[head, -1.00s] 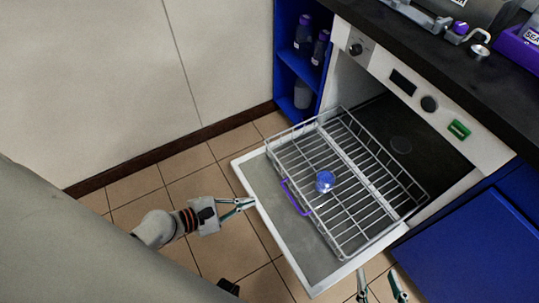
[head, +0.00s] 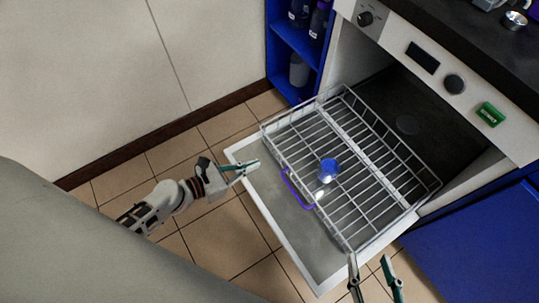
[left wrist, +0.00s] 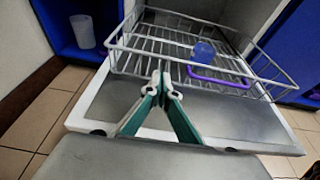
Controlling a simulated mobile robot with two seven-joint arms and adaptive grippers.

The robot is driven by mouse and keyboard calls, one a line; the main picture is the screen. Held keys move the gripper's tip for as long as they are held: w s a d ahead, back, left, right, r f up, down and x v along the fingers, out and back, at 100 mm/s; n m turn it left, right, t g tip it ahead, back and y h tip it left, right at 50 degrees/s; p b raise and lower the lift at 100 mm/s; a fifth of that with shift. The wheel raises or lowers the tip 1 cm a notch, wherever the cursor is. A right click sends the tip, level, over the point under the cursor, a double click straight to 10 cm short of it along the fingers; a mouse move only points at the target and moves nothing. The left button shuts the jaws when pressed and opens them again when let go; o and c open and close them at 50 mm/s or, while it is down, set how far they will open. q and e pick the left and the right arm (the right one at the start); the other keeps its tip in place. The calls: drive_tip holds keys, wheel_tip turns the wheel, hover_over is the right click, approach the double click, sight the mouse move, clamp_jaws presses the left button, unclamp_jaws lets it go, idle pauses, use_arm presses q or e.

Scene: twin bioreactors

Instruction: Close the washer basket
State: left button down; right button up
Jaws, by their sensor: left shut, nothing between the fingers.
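The wire washer basket (head: 375,165) is pulled out of the washer over the lowered door (head: 265,185). Its purple handle (head: 288,189) is on the front side. A small blue-topped vessel (head: 328,168) stands in the basket. My left gripper (head: 254,164) is shut and empty above the door's left part, left of the handle. In the left wrist view its closed fingertips (left wrist: 161,82) point at the basket's front, with the purple handle (left wrist: 220,80) to their right. My right gripper (head: 370,262) is open near the door's right corner; nothing shows between its fingers.
The washer (head: 440,65) has a dark open cavity behind the basket. A blue shelf (head: 297,45) with bottles stands to its left, a blue cabinet (head: 480,245) to its right. A dark counter (head: 475,40) is above. Tiled floor (head: 180,150) is free in front.

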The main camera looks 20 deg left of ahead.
sight(278, 153)
use_arm(q)
drive_tip(key=x, duration=0.3)
drive_tip(key=r+x, duration=0.1)
drive_tip(key=x, duration=0.1)
drive_tip(key=shift+w+d+f, duration=0.15)
drive_tip(key=shift+w+d, duration=0.05)
drive_tip(key=shift+w, duration=0.1)
drive_tip(key=shift+w+d+f, duration=0.1)
drive_tip(key=shift+w+d, duration=0.15)
drive_tip(key=shift+w, duration=0.1)
drive_tip(key=shift+w, duration=0.1)
